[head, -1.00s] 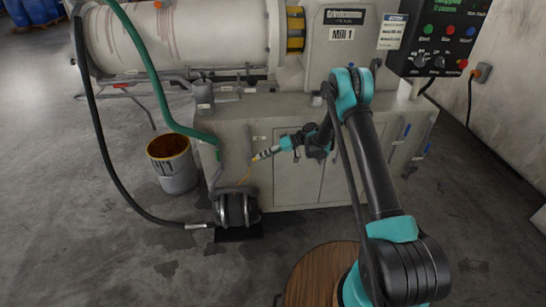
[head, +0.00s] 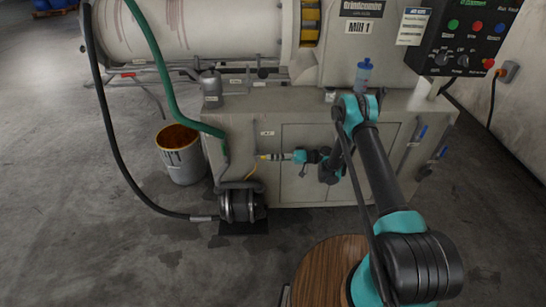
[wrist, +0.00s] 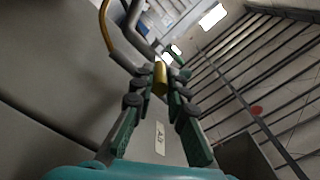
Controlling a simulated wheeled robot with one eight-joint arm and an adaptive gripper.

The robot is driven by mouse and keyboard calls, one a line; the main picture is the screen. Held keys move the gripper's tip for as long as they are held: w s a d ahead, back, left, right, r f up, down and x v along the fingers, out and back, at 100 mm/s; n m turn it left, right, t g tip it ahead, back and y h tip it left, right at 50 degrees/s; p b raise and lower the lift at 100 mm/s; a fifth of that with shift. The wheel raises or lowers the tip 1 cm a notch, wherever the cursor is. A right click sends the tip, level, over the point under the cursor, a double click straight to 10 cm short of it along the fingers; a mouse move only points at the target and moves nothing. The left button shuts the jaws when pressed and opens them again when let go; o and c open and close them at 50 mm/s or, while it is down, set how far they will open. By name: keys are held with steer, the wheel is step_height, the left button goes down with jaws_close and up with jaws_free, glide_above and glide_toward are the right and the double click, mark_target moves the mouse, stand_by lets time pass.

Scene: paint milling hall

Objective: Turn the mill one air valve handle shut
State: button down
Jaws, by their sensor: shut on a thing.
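My gripper (head: 268,157) reaches leftward across the front of the pale Mill 1 cabinet (head: 300,133), just beside the pump. In the wrist view its two fingers (wrist: 160,80) are closed on a short yellow piece, which I take to be the air valve handle (wrist: 160,77). In the head view a small yellow bit of the handle (head: 261,157) shows at the fingertips. Its valve body is mostly hidden, so I cannot tell how far the handle is turned. A small white label (wrist: 160,138) is on the cabinet face near the fingers.
A pump (head: 240,205) stands on the floor below, with a green hose (head: 155,60) and a black hose (head: 108,130). A paint bucket (head: 181,155) is at its left. A yellow hose (wrist: 107,28) runs close to the fingers. A blue bottle (head: 363,75) stands on the cabinet.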

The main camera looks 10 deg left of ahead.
steer(key=c, duration=1.5)
jaws_free()
step_height(320, 180, up, 10)
steer(key=shift+c, duration=0.5)
